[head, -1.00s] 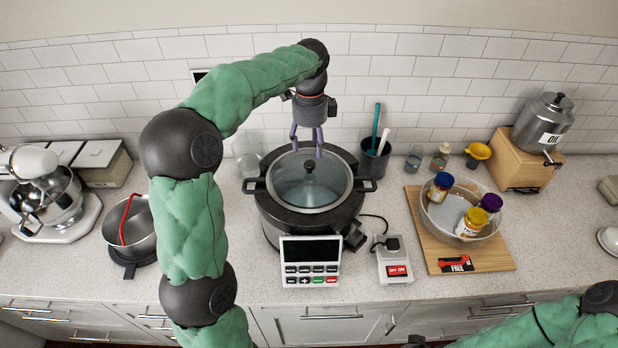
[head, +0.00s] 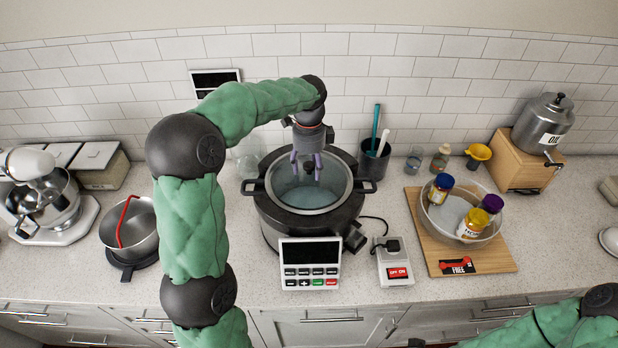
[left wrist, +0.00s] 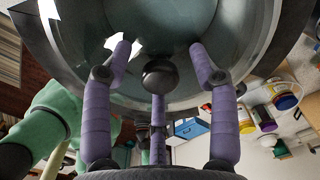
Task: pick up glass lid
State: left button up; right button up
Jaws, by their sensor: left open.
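The glass lid (head: 288,205) has a clear pane, a pale rim and a dark round knob. It lies on the black pot (head: 275,222) on the counter. My left gripper (head: 306,168) points down over the lid from above, with its purple fingers open. In the left wrist view, the lid knob (left wrist: 160,76) sits between the spread fingers of the left gripper (left wrist: 160,60), with gaps at both sides. In the head view the fingers partly hide the knob. Only part of my right arm shows at the lower right; its gripper is not visible.
A keypad panel (head: 310,264) stands in front of the pot. A utensil holder (head: 374,162) is close behind at the right. A bowl of jars (head: 447,220) rests on a wooden board at the right. A saucepan (head: 140,232) and a stand mixer (head: 45,205) are at the left.

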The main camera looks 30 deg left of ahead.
pick_arm(q)
grip_shut()
jog(key=shift+r, duration=0.1)
